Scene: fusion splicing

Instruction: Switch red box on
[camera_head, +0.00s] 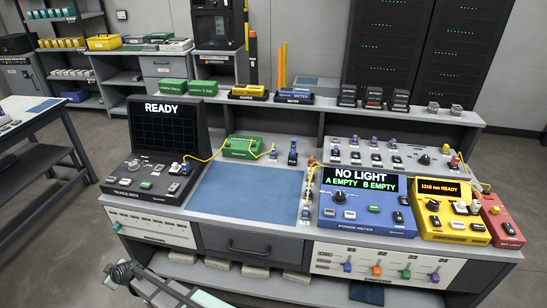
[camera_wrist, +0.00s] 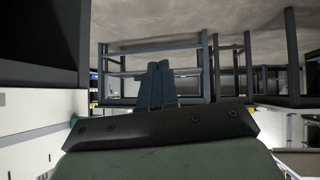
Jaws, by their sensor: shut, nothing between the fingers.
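The red box (camera_head: 503,221) stands at the far right end of the bench, right of the yellow box. It has a yellow part on top and a dark rocker-like switch (camera_head: 509,229) near its front. The switch position is too small to tell. My gripper (camera_wrist: 159,68) shows in the wrist view with its two grey fingers together and nothing between them. It points toward shelving frames, and the red box is not in that view. In the head view, part of my arm shows low at the left front of the bench, far from the red box.
The yellow box (camera_head: 450,215) reading "1310 nm READY" is close beside the red box. The blue power meter (camera_head: 367,222) reads "NO LIGHT". A yellow cable runs near the yellow and red boxes. A blue mat (camera_head: 245,194) lies clear at the bench middle.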

